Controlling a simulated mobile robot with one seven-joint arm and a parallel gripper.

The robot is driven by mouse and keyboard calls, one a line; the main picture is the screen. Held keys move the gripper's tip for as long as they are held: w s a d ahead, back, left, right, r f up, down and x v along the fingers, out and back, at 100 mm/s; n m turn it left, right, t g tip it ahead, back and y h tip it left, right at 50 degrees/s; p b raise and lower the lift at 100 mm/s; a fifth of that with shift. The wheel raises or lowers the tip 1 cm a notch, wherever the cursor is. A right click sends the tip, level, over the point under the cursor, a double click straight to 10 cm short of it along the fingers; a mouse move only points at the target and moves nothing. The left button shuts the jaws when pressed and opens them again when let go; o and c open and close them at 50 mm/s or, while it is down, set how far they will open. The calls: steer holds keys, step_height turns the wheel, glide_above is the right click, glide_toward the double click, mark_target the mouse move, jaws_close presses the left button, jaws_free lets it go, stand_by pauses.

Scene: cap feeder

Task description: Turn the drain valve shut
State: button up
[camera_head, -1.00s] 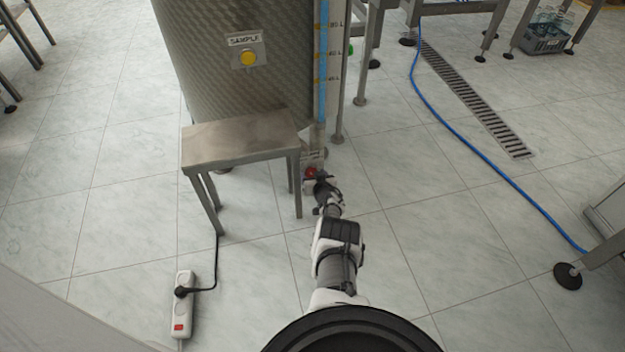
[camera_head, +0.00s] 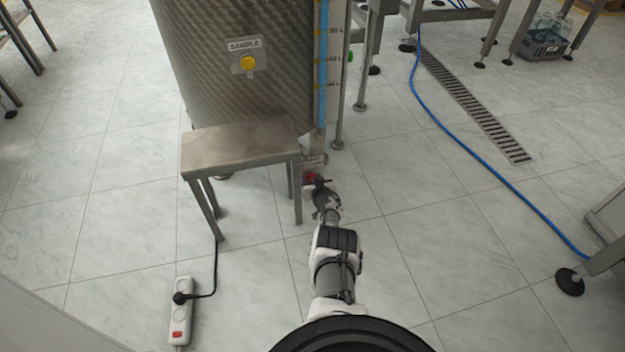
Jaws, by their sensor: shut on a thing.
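The drain valve shows as a small red handle (camera_head: 311,178) low down at the foot of the steel tank (camera_head: 230,100), just right of a metal stool. My gripper (camera_head: 318,183) is at the red handle, reaching it from the front, and is shut on it. The fingers are small and dark in this view, and my own arm hides part of the valve body. The exact angle of the handle cannot be made out.
The metal stool (camera_head: 240,147) stands close on the left of the valve. A white power strip (camera_head: 181,310) with a black cable lies at the front left. A blue hose (camera_head: 470,165) and a floor drain grate (camera_head: 475,105) lie to the right. The tiles right of my arm are clear.

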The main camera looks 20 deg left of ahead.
steer(key=shift+n, duration=0.3)
steer(key=shift+h, duration=0.3)
steer(key=o, duration=1)
steer(key=p+v, duration=1.3)
steer(key=p, duration=0.2)
steer(key=shift+s+d, duration=0.3)
